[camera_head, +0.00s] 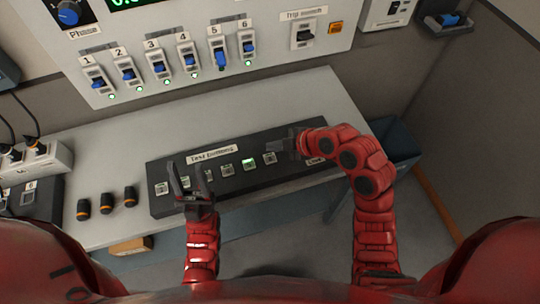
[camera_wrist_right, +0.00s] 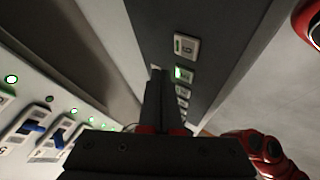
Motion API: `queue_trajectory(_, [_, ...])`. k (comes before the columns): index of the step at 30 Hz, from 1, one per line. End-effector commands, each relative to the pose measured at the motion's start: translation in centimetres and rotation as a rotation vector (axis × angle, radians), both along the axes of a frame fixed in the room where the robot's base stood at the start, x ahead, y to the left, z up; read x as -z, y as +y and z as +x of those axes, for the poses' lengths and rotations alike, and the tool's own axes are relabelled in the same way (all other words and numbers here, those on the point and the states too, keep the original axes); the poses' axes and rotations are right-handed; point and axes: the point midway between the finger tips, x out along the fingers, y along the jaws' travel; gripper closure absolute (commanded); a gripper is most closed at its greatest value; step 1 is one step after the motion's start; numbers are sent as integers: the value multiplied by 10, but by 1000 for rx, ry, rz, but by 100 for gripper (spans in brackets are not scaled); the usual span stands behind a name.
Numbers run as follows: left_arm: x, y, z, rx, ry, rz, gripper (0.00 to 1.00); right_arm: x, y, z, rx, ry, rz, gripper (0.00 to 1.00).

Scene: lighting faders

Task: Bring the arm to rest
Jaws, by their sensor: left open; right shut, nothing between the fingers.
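My left gripper (camera_head: 190,185) is open and empty, over the left part of the black button panel (camera_head: 225,172) in the head view. My right arm bends inward, and its gripper (camera_head: 275,148) is shut and empty above the right part of that panel. In the right wrist view the shut fingers (camera_wrist_right: 158,78) point along the panel's row of buttons. One button (camera_head: 249,163) is lit green; it also shows in the right wrist view (camera_wrist_right: 184,73). I cannot tell whether the right fingertips touch the panel.
A grey wall panel (camera_head: 270,22) with several blue-knobbed faders stands behind the table (camera_head: 120,160). Several black-and-orange knobs (camera_head: 106,203) stand at the left. A dark bin (camera_head: 396,140) is beyond the table's right end. A small orange-brown block (camera_head: 130,246) is at the front edge.

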Motion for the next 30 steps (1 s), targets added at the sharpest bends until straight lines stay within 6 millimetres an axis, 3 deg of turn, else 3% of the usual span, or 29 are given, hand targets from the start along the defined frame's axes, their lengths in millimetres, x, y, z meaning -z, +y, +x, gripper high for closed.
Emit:
queue_trajectory(8, [-5, 0, 0, 0, 0, 0, 50, -27, 0, 0, 1, -1, 0, 100])
queue_trajectory(24, [-5, 0, 0, 0, 0, 0, 50, -27, 0, 1, 5, 0, 4, 100])
queue_trajectory(27, [-4, 0, 0, 0, 0, 0, 50, -29, 0, 11, 60, -8, 48, 100])
queue_trajectory(30, [-2, 0, 0, 0, 0, 0, 50, -37, -5, 40, 204, -45, 164, 100])
